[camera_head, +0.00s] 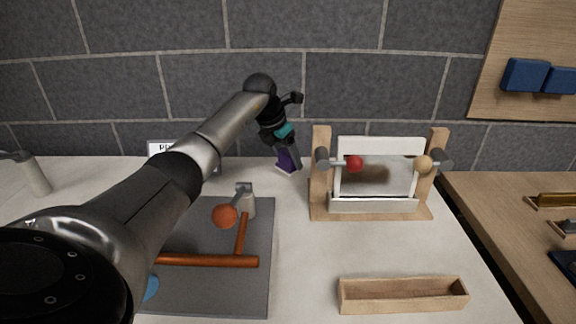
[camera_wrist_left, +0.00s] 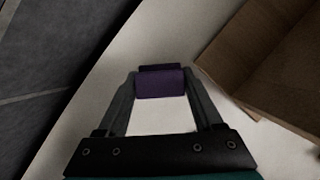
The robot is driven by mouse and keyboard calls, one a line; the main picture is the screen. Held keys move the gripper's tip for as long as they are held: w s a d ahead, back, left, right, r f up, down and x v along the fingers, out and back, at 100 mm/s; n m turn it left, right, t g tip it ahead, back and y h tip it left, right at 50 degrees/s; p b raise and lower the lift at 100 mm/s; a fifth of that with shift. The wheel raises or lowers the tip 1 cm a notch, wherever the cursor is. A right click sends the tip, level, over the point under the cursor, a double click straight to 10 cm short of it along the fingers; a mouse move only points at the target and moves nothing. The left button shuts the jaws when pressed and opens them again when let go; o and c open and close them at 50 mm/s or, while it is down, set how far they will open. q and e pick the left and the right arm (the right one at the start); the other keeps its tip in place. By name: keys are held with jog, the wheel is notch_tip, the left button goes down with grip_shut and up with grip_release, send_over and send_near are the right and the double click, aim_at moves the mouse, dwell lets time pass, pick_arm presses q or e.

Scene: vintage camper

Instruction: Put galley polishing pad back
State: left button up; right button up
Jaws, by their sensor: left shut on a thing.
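My left gripper (camera_head: 286,158) is shut on a small dark purple block, which seems to be the polishing pad (camera_head: 288,161). The gripper points down over the back of the white counter, just left of the wooden stand. In the left wrist view the purple pad (camera_wrist_left: 160,83) sits between the two fingertips (camera_wrist_left: 160,88). The pad is close above the counter; I cannot tell whether it touches. My right gripper is not in view.
The wooden stand (camera_head: 319,194) holds a white-framed panel with red and tan knobs. A long empty wooden tray (camera_head: 402,304) lies in front. A grey mat (camera_head: 257,297) with orange-brown bars lies left. A partly hidden sign (camera_head: 157,148) stands behind my arm. The counter between stand and tray is clear.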

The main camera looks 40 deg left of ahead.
pick_arm(q)
notch_tip(320, 180, down, 2)
jog(key=shift+f, duration=0.15)
jog(key=o, duration=1.2)
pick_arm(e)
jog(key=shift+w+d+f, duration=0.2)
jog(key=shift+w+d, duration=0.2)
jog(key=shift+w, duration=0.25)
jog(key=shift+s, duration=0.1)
pick_arm(q)
jog(key=shift+r, duration=0.2)
jog(key=p+v, duration=0.2)
jog(key=v, duration=0.9)
jog(key=shift+s+r, duration=0.15)
jog(key=shift+r, duration=0.25)
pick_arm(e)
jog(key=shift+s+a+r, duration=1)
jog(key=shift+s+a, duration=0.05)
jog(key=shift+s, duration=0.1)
